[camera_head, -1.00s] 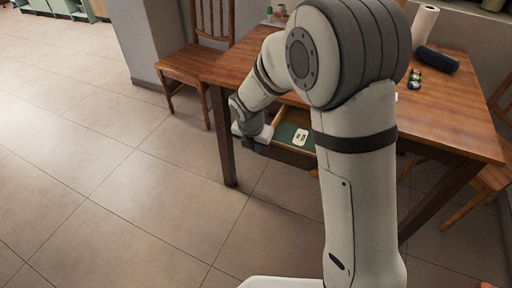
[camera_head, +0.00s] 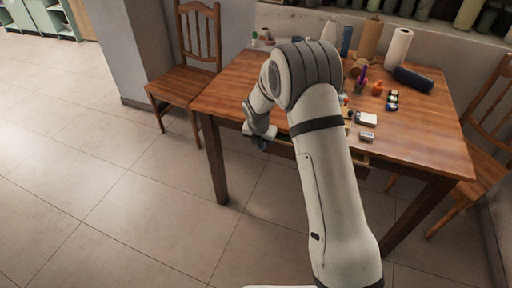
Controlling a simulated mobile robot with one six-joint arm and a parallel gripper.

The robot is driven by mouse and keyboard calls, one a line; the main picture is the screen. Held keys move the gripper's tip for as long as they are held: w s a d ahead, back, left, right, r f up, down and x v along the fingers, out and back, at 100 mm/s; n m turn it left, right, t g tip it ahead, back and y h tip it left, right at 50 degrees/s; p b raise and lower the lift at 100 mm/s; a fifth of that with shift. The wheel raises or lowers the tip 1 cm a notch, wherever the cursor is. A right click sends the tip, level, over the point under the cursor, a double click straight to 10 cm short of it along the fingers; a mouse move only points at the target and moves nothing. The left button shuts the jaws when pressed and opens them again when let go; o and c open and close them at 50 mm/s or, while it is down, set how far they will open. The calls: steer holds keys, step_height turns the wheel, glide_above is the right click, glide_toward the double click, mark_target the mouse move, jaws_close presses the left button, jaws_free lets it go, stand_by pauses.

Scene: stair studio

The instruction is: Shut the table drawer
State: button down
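The wooden table (camera_head: 425,130) stands right of centre, with its drawer (camera_head: 363,160) under the near edge. My arm crosses in front of the drawer and hides most of it. My gripper (camera_head: 258,142) is by the table's near edge, at the left part of the drawer. It looks close to the drawer front, but contact is unclear. Its fingers are too small and dark to read.
On the table are a white box (camera_head: 366,119), a small grey box (camera_head: 367,136), a paper roll (camera_head: 397,48), a dark cylinder (camera_head: 413,79) and several small items. Wooden chairs stand at the left (camera_head: 185,85) and right (camera_head: 485,150). The tiled floor at left is clear.

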steer(key=shift+w+d, duration=0.25)
steer(key=shift+w, duration=0.35)
steer(key=shift+w+d, duration=0.25)
steer(key=shift+w, duration=0.3)
